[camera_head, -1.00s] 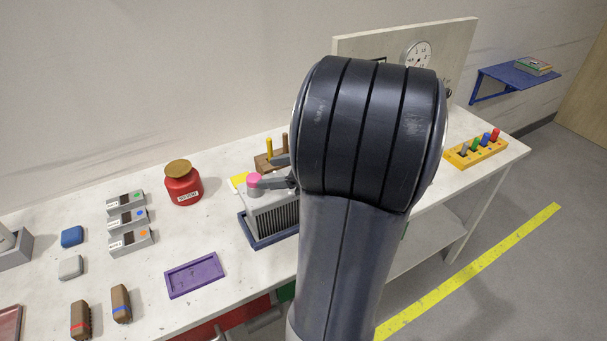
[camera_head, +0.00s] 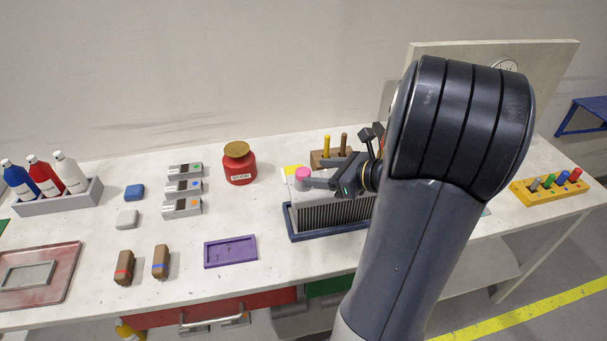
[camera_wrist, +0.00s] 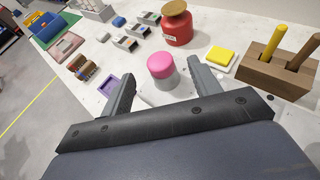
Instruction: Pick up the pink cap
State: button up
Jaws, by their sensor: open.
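My gripper (camera_head: 314,178) reaches in from the right in the head view, close to the cap. In the wrist view my gripper (camera_wrist: 161,72) is open, with one finger on each side of the cap and gaps between. Whether the fingertips are level with the cap is hard to tell.
A wooden block with yellow and brown pegs (camera_wrist: 270,75) and a yellow pad (camera_wrist: 221,58) stand close by. A red jar (camera_head: 239,165) is behind left. A purple tray (camera_head: 230,251) lies front left. Bare tabletop separates the jar and tray.

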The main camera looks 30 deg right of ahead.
aim_at(306, 172)
jog(key=shift+x, duration=1.7)
jog(key=shift+s+f, duration=0.1)
jog(key=shift+f, duration=0.05)
jog(key=shift+c, duration=0.6)
jog(key=c, duration=0.9)
jog(key=shift+c, duration=0.2)
